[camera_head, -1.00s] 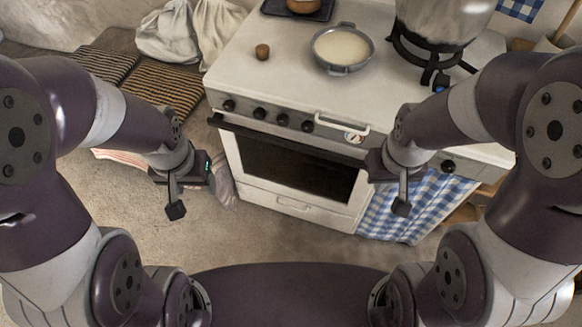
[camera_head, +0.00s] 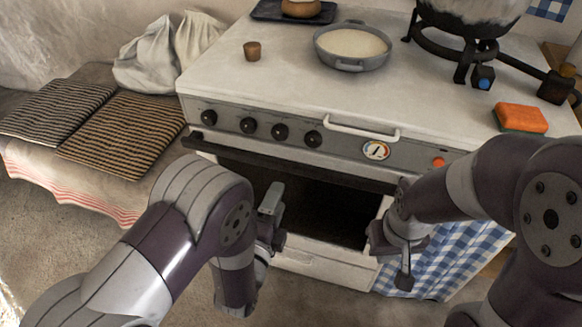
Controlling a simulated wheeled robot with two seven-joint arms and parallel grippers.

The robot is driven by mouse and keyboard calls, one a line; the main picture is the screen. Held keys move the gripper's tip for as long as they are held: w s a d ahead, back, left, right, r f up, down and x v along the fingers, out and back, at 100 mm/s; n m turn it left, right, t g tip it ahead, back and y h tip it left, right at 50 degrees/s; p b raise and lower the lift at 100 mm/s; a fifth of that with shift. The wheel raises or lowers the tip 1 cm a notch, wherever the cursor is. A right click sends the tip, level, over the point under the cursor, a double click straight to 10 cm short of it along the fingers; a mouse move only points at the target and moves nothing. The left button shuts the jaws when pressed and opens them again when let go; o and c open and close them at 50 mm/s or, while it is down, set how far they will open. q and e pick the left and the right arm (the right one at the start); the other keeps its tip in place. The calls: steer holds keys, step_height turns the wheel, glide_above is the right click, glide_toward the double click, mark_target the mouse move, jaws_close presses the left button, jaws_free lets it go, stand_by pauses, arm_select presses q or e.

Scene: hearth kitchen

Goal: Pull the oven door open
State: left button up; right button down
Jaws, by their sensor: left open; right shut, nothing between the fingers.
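The white oven (camera_head: 330,268) stands ahead of me. Its door has a dark window (camera_head: 325,212) and a long dark handle bar (camera_head: 290,163) across the top. The door looks shut. My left gripper (camera_head: 271,205) is open, in front of the window and below the bar, apart from the bar as far as I can see. My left arm hides the left part of the door. My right gripper (camera_head: 403,272) is shut and empty, pointing down by the door's right edge, below the bar's right end.
The stove top holds a pan (camera_head: 352,45), a small brown cup (camera_head: 252,51), an orange sponge (camera_head: 521,118) and a large pot (camera_head: 470,18) on a burner. A white rail (camera_head: 360,130) juts out above the door. A checked cloth (camera_head: 440,255) hangs right; striped cushions (camera_head: 125,135) lie left.

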mark_target(289, 170)
arm_select(q)
steer(key=b+x, duration=0.2)
steer(key=x, duration=0.9)
steer(key=shift+w+f, duration=0.1)
jaws_close()
steer(key=shift+f, duration=0.1)
